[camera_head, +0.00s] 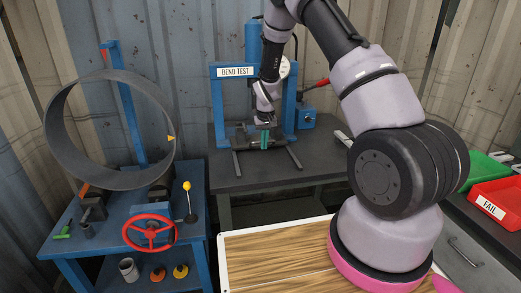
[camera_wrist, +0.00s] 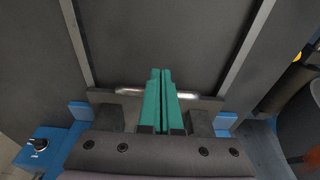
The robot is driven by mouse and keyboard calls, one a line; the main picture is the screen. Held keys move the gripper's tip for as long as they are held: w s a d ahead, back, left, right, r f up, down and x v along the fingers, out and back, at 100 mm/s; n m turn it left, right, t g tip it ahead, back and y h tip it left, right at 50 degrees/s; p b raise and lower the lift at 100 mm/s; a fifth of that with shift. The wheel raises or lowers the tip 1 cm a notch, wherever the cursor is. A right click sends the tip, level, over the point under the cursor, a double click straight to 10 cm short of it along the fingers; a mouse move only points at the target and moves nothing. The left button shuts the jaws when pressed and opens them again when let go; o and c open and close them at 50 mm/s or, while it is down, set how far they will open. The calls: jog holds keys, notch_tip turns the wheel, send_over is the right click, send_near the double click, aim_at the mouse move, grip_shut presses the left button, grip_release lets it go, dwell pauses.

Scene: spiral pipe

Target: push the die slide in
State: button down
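The bend-test press (camera_head: 219,100) stands at the back of a dark table, with a blue frame and a "BEND TEST" sign. Two rails (camera_head: 236,162) run forward from its foot. What looks like the die slide is a dark crossbar (camera_wrist: 102,97) with a shiny metal rod (camera_wrist: 190,95), between the rails in the wrist view. My gripper (camera_wrist: 159,72) has teal fingers side by side with only a thin gap; they cover the middle of the rod. In the head view my gripper (camera_head: 265,145) points down at the press foot. Contact with the slide cannot be told.
The dark table (camera_head: 225,180) is clear in front and to the left. A blue bench (camera_head: 199,210) at left carries a large pipe ring (camera_head: 52,135) and a red handwheel (camera_head: 149,233). A red FAIL bin (camera_head: 490,207) is at right.

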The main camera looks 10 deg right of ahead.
jog(key=shift+w, duration=4.4)
notch_tip(320, 180, up, 7)
jog(key=s, duration=0.1)
jog(key=shift+s, duration=0.2)
jog(key=s+d+r+m+t, duration=0.1)
jog(key=s+r, duration=0.5)
jog(key=r, duration=0.3)
jog(key=s+d+r+m+t+y, duration=0.1)
jog(key=s+r, duration=0.5)
jog(key=r, duration=0.4)
jog(key=s+d+r+t, duration=0.1)
jog(key=s+r, duration=0.5)
jog(key=r, duration=0.3)
jog(key=s+r+m+t, duration=0.1)
jog(key=s+r, duration=0.1)
jog(key=s, duration=1)
jog(key=s+r+m+t+y, duration=0.1)
jog(key=s+r, duration=0.2)
jog(key=s, duration=0.9)
jog(key=shift+s+d, duration=0.35)
jog(key=shift+d, duration=0.1)
